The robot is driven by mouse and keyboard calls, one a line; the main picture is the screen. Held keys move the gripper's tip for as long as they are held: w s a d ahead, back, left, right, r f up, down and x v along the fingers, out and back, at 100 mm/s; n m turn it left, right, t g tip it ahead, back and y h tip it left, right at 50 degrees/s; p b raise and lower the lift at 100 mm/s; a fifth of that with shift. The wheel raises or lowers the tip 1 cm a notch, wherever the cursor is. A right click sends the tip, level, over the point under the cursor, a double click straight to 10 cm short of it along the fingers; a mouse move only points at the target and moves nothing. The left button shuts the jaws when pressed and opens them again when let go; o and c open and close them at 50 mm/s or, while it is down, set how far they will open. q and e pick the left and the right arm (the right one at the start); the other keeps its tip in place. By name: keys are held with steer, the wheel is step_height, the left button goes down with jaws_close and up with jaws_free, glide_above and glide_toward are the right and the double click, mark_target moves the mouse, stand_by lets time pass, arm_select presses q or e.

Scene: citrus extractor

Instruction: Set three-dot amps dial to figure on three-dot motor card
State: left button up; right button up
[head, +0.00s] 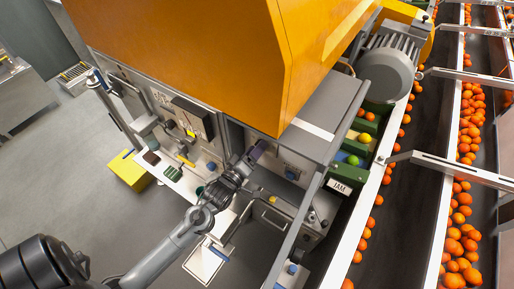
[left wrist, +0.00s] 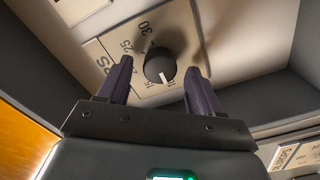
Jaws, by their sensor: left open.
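In the left wrist view a round black dial knob (left wrist: 159,66) with a white pointer mark sits on a pale scale plate (left wrist: 118,45). The pointer is towards the bottom of the picture, near smaller figures partly hidden by the knob and hard to read. My left gripper (left wrist: 158,70) is open, its two dark fingers on either side of the knob; contact cannot be told. In the head view my left gripper (head: 254,153) is at the machine front below the orange hood. Dot marks and the motor card cannot be made out. My right gripper is not in view.
The orange hood (head: 200,50) overhangs the panel. A grey motor (head: 388,65) and conveyors with oranges (head: 463,215) are at right. A white sheet or board (head: 205,262) lies below my arm. A yellow box (head: 128,170) stands on the open floor at left.

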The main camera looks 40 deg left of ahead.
arm_select(q)
steer(key=shift+w, duration=0.55)
steer(key=shift+c, duration=0.4)
steer(key=c, duration=1)
steer(key=shift+r, duration=0.1)
